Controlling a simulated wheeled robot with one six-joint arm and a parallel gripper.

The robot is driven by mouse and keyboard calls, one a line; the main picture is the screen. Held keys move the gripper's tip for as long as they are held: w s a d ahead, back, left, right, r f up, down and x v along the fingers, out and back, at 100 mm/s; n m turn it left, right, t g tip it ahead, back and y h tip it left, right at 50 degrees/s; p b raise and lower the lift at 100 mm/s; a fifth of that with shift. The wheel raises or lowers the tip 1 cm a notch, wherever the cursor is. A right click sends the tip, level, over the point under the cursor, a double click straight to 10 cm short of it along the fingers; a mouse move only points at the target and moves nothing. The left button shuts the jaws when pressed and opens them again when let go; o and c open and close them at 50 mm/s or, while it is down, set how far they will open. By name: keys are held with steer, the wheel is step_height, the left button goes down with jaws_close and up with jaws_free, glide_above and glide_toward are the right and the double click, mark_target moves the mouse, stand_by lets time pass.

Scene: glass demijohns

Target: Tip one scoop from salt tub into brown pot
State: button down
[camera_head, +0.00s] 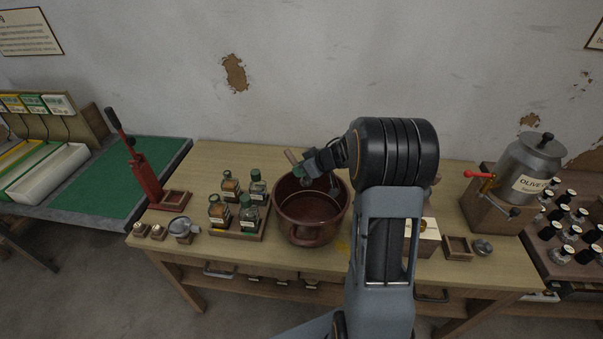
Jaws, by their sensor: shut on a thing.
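The brown pot (312,236) stands open on the wooden bench, left of my arm; its inside looks dark reddish brown. My gripper (304,170) is over the pot's far rim, shut on a scoop with a light wooden handle (291,157). The handle sticks out to the upper left. The scoop's bowl is too small and dark to make out, so I cannot tell its tilt or whether salt is in it. A pale box with a label (428,232), possibly the salt tub, stands right of my arm and is partly hidden by it.
A tray of several green-capped bottles (236,236) stands close left of the pot. On the right are a small wooden tray (457,247) and a metal olive urn (527,165). My arm hides the bench's middle.

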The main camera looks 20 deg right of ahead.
steer(key=shift+s+d+r+t+y+b, duration=0.1)
steer(key=shift+s+d+t+y+b, duration=0.3)
steer(key=shift+b, duration=1.95)
steer(key=shift+s+a+r+t+y+b, duration=0.1)
steer(key=shift+t+y+b, duration=0.35)
steer(key=shift+b, duration=1.9)
steer(key=t+b, duration=0.1)
steer(key=s+t+y+b, duration=0.1)
steer(key=b, duration=0.1)
steer(key=shift+d+r, duration=0.2)
steer(key=shift+d, duration=0.15)
steer(key=shift+s+t+b, duration=0.1)
steer(key=shift+t+b, duration=0.15)
steer(key=shift+b, duration=0.15)
steer(key=shift+s+d+r+t+y+b, duration=0.15)
steer(key=shift+s+r+t+y+b, duration=0.1)
steer(key=shift+t+y+b, duration=0.1)
steer(key=shift+w+r+p, duration=0.1)
steer(key=shift+p, duration=0.2)
